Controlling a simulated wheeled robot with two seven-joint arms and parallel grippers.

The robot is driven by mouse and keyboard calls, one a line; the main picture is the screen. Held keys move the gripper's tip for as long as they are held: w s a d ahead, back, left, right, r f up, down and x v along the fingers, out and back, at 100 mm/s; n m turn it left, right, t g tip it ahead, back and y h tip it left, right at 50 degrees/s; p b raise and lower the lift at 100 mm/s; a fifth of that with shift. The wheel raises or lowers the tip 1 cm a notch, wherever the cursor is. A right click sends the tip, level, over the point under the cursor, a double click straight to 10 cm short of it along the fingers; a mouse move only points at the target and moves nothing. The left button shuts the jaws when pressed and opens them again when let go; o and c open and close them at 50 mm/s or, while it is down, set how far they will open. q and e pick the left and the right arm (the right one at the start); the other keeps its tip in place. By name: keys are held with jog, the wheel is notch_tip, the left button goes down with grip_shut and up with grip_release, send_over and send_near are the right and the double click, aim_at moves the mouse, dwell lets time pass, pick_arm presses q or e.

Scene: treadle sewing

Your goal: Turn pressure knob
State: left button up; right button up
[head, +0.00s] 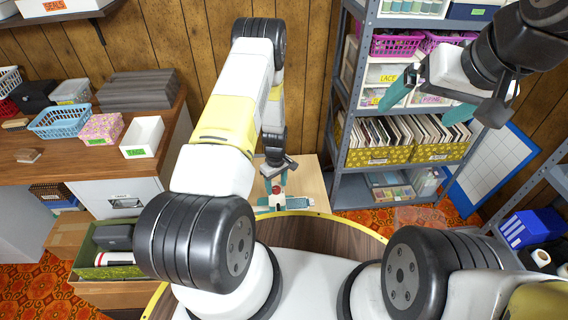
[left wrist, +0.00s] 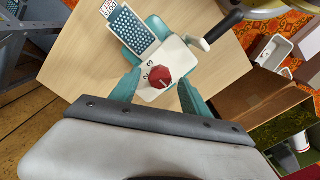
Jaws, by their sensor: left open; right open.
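The red pressure knob (left wrist: 160,77) with a light pointer line sits on the cream face of a teal-and-cream machine (left wrist: 172,52) in the left wrist view. My left gripper (left wrist: 158,80) is open, with one teal finger on each side of the knob; I cannot tell whether they touch it. In the head view the left gripper (head: 275,183) points down over the wooden table (head: 309,184), and the machine is mostly hidden. My right gripper (head: 426,104) is open and empty, raised in front of the shelf.
A metal shelf (head: 343,115) with boxes and records stands at the right. A wooden counter with a blue basket (head: 60,121) and white bin (head: 142,137) is at the left. A black handle (left wrist: 222,24) projects from the machine. Bare tabletop surrounds it.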

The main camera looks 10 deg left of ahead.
pick_arm(q)
jog(key=shift+f, duration=0.8)
grip_shut()
jog(key=shift+m, duration=0.3)
jog(key=m, duration=1.1)
